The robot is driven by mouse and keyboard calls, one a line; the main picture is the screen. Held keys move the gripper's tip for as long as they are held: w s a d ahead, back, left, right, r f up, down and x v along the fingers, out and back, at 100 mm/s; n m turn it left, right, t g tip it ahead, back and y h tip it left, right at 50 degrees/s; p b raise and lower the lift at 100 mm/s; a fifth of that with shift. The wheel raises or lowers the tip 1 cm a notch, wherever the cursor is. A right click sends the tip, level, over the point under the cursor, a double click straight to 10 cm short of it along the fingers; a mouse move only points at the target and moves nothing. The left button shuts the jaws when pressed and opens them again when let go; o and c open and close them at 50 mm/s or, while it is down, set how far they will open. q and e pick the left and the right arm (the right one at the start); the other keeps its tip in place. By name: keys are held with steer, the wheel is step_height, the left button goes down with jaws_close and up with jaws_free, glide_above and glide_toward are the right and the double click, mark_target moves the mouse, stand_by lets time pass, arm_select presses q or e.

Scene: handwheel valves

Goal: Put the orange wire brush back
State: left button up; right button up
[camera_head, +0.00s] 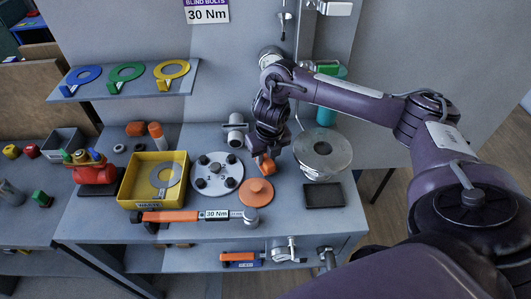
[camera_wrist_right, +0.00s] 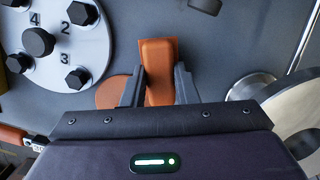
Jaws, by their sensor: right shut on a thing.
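The orange wire brush (camera_head: 266,165) is held in my right gripper (camera_head: 263,152), above the grey bench, just behind the orange disc. In the right wrist view the brush (camera_wrist_right: 157,68) is an orange block between the two dark fingers of the right gripper (camera_wrist_right: 157,85), which are shut on it. Its bristles are not visible. I cannot tell whether the brush touches the bench. My left gripper is not in view.
The orange disc (camera_head: 257,191) lies close below the brush. A yellow tray (camera_head: 127,190) and torque wrench (camera_head: 185,216) are also on the bench.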

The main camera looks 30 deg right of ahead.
steer(key=shift+w+d+r, duration=0.15)
steer(key=shift+w+d, duration=0.05)
steer(key=shift+w, duration=0.15)
steer(key=w, duration=0.1)
steer(key=w+d+p, duration=0.1)
steer(key=shift+w+d+r, duration=0.15)
steer(key=shift+w+d, duration=0.15)
steer(key=shift+f+p, duration=0.35)
steer(key=shift+w+f, duration=0.1)
steer(key=shift+f, duration=0.25)
steer(key=shift+f, duration=0.2)
steer(key=o, duration=0.9)
steer(key=shift+o, duration=0.2)
